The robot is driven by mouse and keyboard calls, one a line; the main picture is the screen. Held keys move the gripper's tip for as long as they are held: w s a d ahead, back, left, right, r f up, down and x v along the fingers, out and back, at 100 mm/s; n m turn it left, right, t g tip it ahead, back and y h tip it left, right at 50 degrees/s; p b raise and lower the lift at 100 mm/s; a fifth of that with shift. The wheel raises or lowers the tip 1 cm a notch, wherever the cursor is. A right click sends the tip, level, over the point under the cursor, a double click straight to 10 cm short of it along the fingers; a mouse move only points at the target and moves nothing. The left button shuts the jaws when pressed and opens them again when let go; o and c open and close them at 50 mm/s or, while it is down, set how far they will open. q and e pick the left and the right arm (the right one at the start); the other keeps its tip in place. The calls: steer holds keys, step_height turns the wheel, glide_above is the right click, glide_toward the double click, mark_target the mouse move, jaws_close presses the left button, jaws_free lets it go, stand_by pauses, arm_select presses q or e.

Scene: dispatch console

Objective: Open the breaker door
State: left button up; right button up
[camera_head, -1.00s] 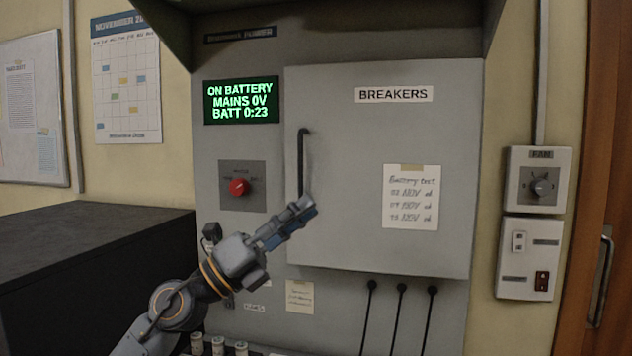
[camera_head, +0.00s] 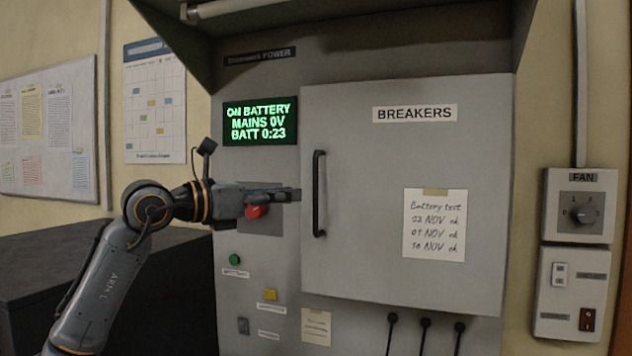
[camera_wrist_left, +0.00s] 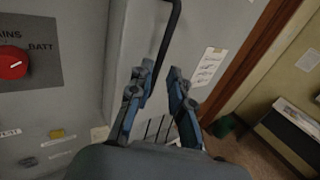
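The grey breaker door (camera_head: 350,240), labelled BREAKERS, is closed on the cabinet. Its black vertical handle (camera_head: 319,194) is on the door's left side. My left gripper (camera_head: 296,195) is just left of the handle in the head view, in front of the red knob (camera_head: 257,211), and partly hides it. My right gripper is not in view.
A green screen (camera_head: 260,121) reads ON BATTERY. A green button (camera_head: 235,260) and a yellow switch (camera_head: 270,294) sit below the knob. Black cables (camera_head: 425,338) hang under the door. A fan control (camera_head: 580,206) is on the right wall, and a dark box (camera_head: 110,285) stands left.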

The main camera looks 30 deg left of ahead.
arm_select(q)
steer(key=p, duration=0.2)
glide_above(316, 228)
steer(key=shift+s+a+r, duration=0.15)
steer(key=shift+s+a, duration=0.1)
steer(key=shift+a, duration=0.15)
steer(key=shift+w+d, duration=0.2)
steer(key=shift+w, duration=0.35)
steer(key=shift+f, duration=0.2)
jaws_close()
